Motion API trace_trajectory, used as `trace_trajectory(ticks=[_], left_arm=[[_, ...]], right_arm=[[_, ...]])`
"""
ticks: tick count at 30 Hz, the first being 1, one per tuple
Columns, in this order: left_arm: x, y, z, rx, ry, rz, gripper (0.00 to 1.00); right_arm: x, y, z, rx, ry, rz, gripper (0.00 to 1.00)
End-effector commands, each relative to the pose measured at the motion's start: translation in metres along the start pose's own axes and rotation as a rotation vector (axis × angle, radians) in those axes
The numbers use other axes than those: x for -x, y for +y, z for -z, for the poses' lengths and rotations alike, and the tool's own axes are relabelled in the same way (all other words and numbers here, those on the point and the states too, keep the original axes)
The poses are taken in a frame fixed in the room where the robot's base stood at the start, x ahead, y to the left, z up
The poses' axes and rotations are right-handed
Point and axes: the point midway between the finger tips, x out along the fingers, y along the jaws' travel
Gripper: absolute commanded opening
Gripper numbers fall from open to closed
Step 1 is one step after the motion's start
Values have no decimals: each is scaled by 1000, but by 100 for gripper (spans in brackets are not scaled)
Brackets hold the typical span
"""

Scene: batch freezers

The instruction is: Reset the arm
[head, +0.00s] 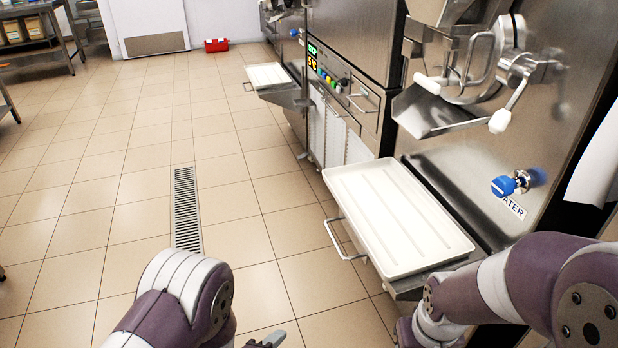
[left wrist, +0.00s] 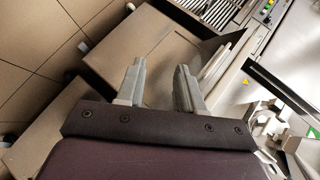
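My left arm comes in at the bottom left of the head view, with only a finger of the left gripper (head: 268,341) showing at the lower edge. In the left wrist view the left gripper (left wrist: 160,85) has its two grey fingers apart with nothing between them. My right arm is bent at the lower right of the head view, close to the front of the near freezer. The right gripper is out of the picture.
A white tray (head: 395,215) sits on a shelf of the near freezer (head: 470,150), beside my right arm. A blue water tap (head: 505,187) sticks out above it. A second tray (head: 268,76) is farther back. Tiled floor with a drain (head: 187,210) is clear at left.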

Motion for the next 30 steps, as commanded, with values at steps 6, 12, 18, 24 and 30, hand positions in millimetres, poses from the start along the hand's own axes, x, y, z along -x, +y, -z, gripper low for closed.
trace_trajectory(ticks=[6, 12, 18, 24, 30], left_arm=[[11, 34, -21, 381, -185, -297, 37], [54, 38, -41, 849, -538, -510, 37], [131, 7, -45, 1326, -967, -566, 37], [164, -68, -52, 1546, -981, -387, 37], [211, -146, -30, 1549, -989, -390, 37]], right_arm=[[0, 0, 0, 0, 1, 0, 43], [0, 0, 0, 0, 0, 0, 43], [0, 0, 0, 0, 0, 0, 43], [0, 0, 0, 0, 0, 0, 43], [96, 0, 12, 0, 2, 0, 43]])
